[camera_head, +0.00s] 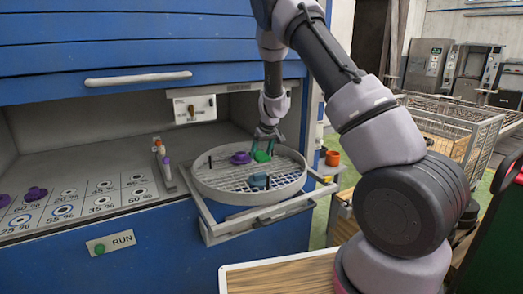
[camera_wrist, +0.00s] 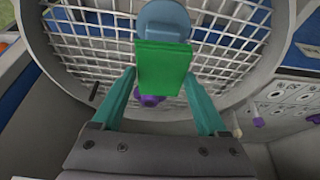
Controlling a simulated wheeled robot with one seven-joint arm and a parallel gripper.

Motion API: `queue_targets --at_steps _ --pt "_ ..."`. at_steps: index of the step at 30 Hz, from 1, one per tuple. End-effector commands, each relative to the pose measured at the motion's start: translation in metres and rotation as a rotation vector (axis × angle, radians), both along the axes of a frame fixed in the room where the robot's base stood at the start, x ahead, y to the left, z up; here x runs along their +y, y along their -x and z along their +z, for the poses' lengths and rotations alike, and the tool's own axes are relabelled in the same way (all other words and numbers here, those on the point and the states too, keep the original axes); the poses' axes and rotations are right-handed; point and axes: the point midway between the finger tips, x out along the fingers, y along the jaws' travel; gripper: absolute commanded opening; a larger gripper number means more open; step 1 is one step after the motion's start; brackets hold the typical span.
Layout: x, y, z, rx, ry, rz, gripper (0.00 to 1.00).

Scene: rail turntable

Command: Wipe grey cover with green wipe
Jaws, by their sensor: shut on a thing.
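My gripper (camera_head: 266,136) reaches down over the round mesh tray (camera_head: 208,190). Its teal fingers (camera_wrist: 163,76) are shut on the green wipe (camera_wrist: 165,66), a block-like piece that also shows in the head view (camera_head: 262,156). A blue-grey piece (camera_head: 259,181) sits on the mesh nearer the front; in the wrist view it appears as a rounded shape (camera_wrist: 163,18) just beyond the wipe, partly hidden by it. It may be the grey cover; I cannot tell for sure. Whether the wipe touches it is unclear.
A purple knobbed piece (camera_head: 240,158) lies on the mesh left of the wipe. The tray has a raised rim and thin black posts. The blue cabinet (camera_head: 150,40) overhangs behind. An orange cup (camera_head: 332,158) stands to the right. A marked panel (camera_head: 80,205) lies left.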

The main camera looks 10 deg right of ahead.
Motion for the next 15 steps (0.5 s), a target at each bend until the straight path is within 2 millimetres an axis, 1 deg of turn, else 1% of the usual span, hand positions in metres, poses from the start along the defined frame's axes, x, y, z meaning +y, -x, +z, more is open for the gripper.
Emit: queue_targets --at_steps 3,9,15 --pt "-0.001 0.001 -0.016 0.004 0.000 -0.003 0.32" --pt "-0.001 0.001 -0.039 0.003 0.001 -0.002 0.32" --pt "0.000 0.001 -0.055 0.002 0.000 -0.001 0.32"
